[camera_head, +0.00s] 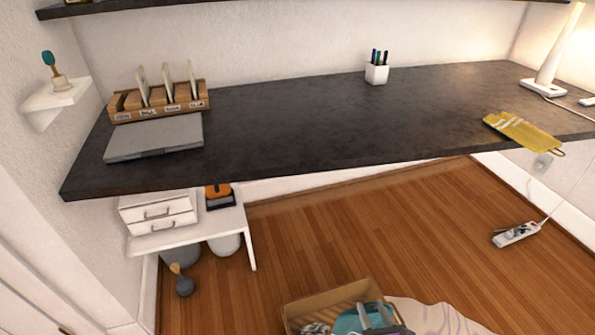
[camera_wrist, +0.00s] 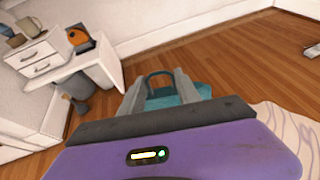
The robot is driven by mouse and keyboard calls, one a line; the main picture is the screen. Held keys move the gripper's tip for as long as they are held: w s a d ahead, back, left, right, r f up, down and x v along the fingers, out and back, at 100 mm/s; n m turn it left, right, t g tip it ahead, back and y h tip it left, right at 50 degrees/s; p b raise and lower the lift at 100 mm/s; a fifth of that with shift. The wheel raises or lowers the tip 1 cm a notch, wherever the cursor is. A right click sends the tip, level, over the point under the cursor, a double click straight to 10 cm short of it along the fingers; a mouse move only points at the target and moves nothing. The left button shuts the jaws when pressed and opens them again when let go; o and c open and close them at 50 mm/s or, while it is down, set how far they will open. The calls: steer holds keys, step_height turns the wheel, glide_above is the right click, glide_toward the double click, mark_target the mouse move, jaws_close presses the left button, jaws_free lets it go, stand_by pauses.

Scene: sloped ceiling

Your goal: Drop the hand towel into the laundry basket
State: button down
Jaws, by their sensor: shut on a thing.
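My gripper (camera_head: 376,314) is low at the bottom of the head view, shut on a teal cloth, which looks like the hand towel (camera_head: 347,322). In the wrist view the teal towel (camera_wrist: 165,98) shows between and beyond the fingers, with a dark loop above it. The tan laundry basket (camera_head: 327,297) is at the bottom edge of the head view. The towel appears over or inside its opening; the height between them cannot be told. Something grey and white shows at the basket's left inside. My gripper hides much of the basket.
A yellow striped cloth (camera_head: 522,132) with a loop lies over the front edge of the dark desk (camera_head: 280,125). A white low table (camera_head: 195,232) stands at left. A power strip (camera_head: 516,235) lies on the wooden floor, and a pale patterned rug (camera_head: 435,316) lies beside the basket.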

steer(key=w+f+b, duration=0.3)
steer(key=f+b, duration=0.4)
steer(key=f, duration=0.1)
steer(key=w+f+b, duration=0.3)
steer(key=f+b, duration=0.4)
steer(key=f, duration=0.1)
steer(key=shift+w+d+n+y+b, duration=0.15)
steer(key=shift+n+y+b, duration=0.25)
steer(key=c, duration=0.8)
jaws_free()
steer(key=shift+f, duration=0.1)
steer(key=shift+o, duration=0.2)
steer(key=p+v, duration=0.2)
steer(key=v, duration=0.6)
steer(key=shift+p, duration=0.4)
steer(key=shift+w, duration=0.1)
